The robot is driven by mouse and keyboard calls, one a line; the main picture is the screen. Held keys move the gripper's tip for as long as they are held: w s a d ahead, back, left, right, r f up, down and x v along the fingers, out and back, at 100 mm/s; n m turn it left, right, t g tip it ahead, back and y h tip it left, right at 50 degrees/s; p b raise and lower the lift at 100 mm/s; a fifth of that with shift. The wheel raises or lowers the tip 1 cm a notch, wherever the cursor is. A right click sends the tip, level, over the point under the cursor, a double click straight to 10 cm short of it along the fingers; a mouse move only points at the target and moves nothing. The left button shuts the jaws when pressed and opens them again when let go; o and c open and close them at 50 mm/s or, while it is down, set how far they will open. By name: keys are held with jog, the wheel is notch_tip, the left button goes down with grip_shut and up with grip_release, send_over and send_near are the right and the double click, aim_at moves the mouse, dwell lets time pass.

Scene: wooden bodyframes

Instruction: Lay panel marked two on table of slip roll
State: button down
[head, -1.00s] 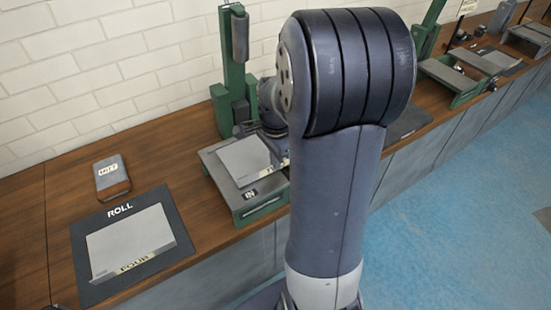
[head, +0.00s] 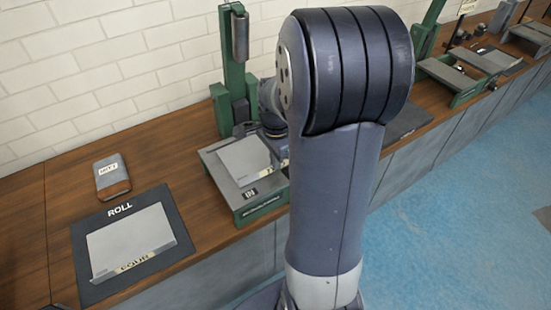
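The slip roll has a green upright (head: 232,78) and a grey table (head: 222,182) on a green base with a white-lettered tag on its front edge. A light grey panel (head: 243,158) lies on that table, toward its back. Its right end is hidden behind my arm, and I cannot read its mark. My wrist comes down just right of the green upright, beside the panel. My gripper's fingers are hidden behind my own arm, so I cannot tell whether they are open, shut or touching the panel.
A dark mat marked ROLL (head: 178,222) holds a grey panel marked four (head: 130,243). A small block with a label (head: 112,178) stands behind it on the wooden bench (head: 50,205). More machines (head: 465,75) stand along the bench at the right. Blue floor (head: 470,190) is open.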

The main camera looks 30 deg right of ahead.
jog(key=c, duration=2.1)
grip_release()
jog(key=o, duration=0.5)
jog(key=shift+o, duration=0.5)
jog(key=shift+f, duration=0.1)
jog(key=o, duration=0.5)
jog(key=shift+c, duration=0.2)
jog(key=shift+r+p, duration=2.95)
jog(key=shift+r, duration=0.6)
jog(key=shift+f, duration=0.1)
notch_tip(320, 180, down, 7)
jog(key=b, duration=0.5)
jog(key=shift+b, duration=0.4)
